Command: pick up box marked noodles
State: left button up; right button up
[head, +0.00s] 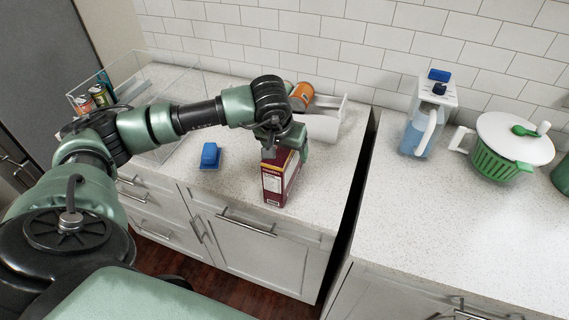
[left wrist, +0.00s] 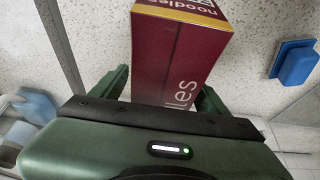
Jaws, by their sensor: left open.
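The noodles box (head: 279,180) is dark red with printed panels and stands upright near the front edge of the left counter. In the left wrist view the box (left wrist: 180,50) shows the word "noodles" on its top and side. My left gripper (head: 287,140) is over the top of the box from behind. In the left wrist view its two fingers (left wrist: 163,92) lie on either side of the box and look open, with a gap at least on the left side. Part of the box is hidden behind the gripper body. My right gripper is not in view.
A blue block (head: 210,156) lies left of the box. Behind the arm are a white bin (head: 322,125) with an orange can (head: 302,96) and a clear bin with cans (head: 101,97). A dark gap separates the right counter, holding a jug (head: 419,135) and a green spinner (head: 500,166).

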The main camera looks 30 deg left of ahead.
pick_arm(q)
jog(key=shift+r, duration=0.1)
grip_shut()
